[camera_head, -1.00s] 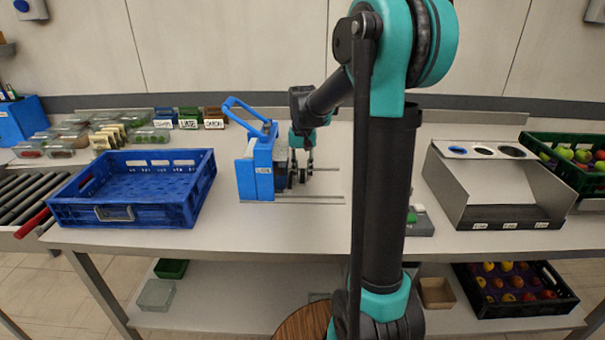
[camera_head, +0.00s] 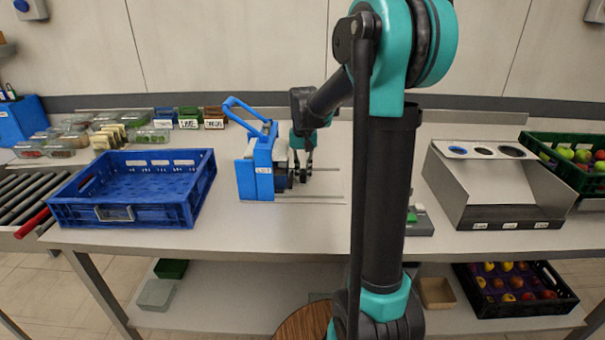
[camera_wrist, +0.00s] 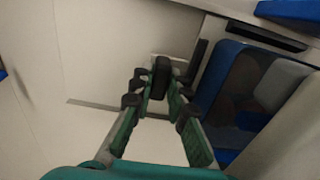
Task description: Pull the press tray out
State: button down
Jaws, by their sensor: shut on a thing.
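My gripper (camera_head: 303,174) is at that side, just above the tabletop. In the wrist view my gripper (camera_wrist: 160,88) is shut on the tray's dark handle (camera_wrist: 161,72), which sits between the fingertips. The blue press body (camera_wrist: 235,85) is right of the fingers. Most of the tray is hidden inside the press.
Thin metal rails (camera_head: 322,195) run right from the press over clear table. An empty blue crate (camera_head: 128,214) is to the left. A grey sloped bin unit (camera_head: 500,212) and a green fruit crate (camera_head: 555,172) stand right. Small containers (camera_head: 160,122) line the back.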

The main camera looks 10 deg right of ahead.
jog(key=s+d, duration=0.1)
jog(key=d, duration=0.4)
jog(key=s+d, duration=0.1)
jog(key=d, duration=0.5)
jog(key=s+d, duration=0.1)
jog(key=d, duration=0.5)
jog(key=shift+s, duration=0.15)
jog(key=c, duration=1.8)
grip_release()
jog(key=shift+d, duration=0.1)
jog(key=shift+o, duration=0.2)
jog(key=shift+r, duration=0.1)
notch_tip(320, 180, up, 12)
jog(key=shift+s, duration=0.1)
